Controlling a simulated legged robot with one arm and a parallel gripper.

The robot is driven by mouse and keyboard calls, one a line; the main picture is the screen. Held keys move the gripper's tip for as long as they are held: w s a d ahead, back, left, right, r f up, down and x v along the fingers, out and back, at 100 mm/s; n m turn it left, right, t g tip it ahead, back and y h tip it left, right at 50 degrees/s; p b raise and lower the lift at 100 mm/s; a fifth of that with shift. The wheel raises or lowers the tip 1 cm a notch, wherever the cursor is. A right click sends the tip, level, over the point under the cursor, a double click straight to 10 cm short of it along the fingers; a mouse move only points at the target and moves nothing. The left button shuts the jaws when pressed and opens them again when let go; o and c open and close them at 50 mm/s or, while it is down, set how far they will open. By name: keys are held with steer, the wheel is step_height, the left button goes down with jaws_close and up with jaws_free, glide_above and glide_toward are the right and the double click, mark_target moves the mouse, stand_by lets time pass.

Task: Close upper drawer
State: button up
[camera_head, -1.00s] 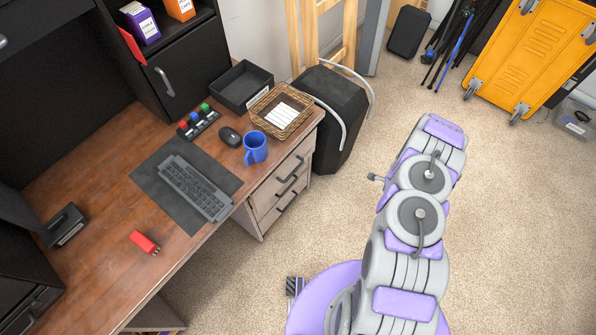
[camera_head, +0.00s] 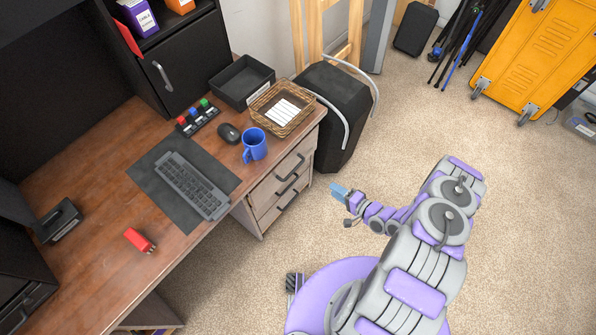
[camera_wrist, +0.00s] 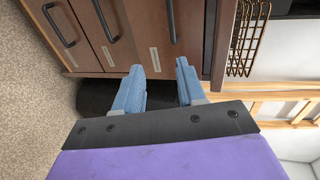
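The wooden desktop (camera_head: 95,215) holds a blue mug (camera_head: 254,146), a wicker basket (camera_head: 268,119), a black tray (camera_head: 240,83) and a keyboard (camera_head: 192,184). A black bin (camera_head: 335,120) stands beside the drawers. The carpet (camera_head: 420,115) before my arm is clear.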

steer(key=s+a+r+b+x, duration=0.1)
steer(key=b+x, duration=0.1)
steer(key=x, duration=0.6)
steer(key=a+r+b+x, duration=0.1)
steer(key=b+x, duration=0.1)
steer(key=x, duration=0.7)
steer(key=shift+s+a+y, duration=0.2)
steer(key=shift+a+y, duration=0.2)
jaws_close()
steer(key=shift+s, duration=0.1)
